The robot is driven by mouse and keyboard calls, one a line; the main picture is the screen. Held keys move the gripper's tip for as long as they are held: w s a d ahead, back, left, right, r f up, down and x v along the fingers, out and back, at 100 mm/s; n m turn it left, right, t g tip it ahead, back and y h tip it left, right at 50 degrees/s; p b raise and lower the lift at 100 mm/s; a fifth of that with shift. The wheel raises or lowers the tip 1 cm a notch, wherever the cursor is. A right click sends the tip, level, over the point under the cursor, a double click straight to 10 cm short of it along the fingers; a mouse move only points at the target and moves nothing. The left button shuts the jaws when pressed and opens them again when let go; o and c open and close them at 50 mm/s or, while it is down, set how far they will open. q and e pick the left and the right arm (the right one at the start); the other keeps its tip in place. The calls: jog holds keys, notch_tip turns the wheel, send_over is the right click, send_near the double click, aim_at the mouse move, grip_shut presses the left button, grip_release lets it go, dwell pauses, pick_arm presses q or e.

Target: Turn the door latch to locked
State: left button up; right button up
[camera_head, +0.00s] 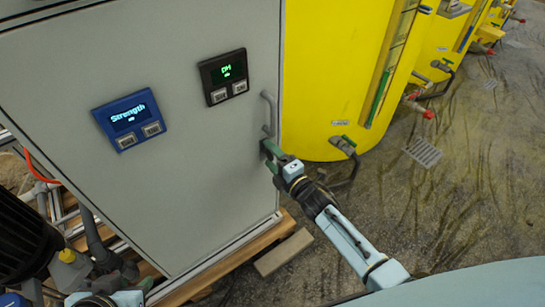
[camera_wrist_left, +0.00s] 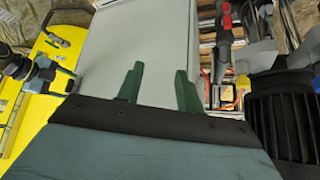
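The grey cabinet door (camera_head: 190,190) fills the left of the head view, with a grey bar handle (camera_head: 269,108) at its right edge. My right gripper (camera_head: 270,154) is at that edge, just below the handle, with its green fingers at the door face. The door latch is not distinct; the fingers seem to cover its place. I cannot tell whether they are closed on it. My left gripper (camera_wrist_left: 157,88) is open and empty in the left wrist view, its green fingers apart in front of the grey cabinet (camera_wrist_left: 140,45).
A blue "Strength" panel (camera_head: 128,119) and a black "pH" panel (camera_head: 225,75) are on the door. Yellow tanks (camera_head: 335,70) with valves stand right of the cabinet. Pipes and a black ribbed motor (camera_head: 22,238) are at lower left. A wooden pallet (camera_head: 240,257) lies under the cabinet.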

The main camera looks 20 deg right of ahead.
aim_at(271, 156)
jog(key=shift+s, duration=0.1)
jog(key=p+v, duration=0.1)
jog(key=v, duration=0.3)
jog(key=shift+p, duration=0.35)
pick_arm(q)
jog(key=s+a+f+g+y+p, duration=0.1)
jog(key=s+a+f+g+p, duration=0.1)
jog(key=f, duration=0.6)
jog(key=shift+s+a+f+g, duration=0.2)
jog(key=shift+s+a+g, duration=0.7)
jog(key=shift+s, duration=0.15)
pick_arm(e)
jog(key=v, duration=0.9)
jog(key=shift+s, duration=0.1)
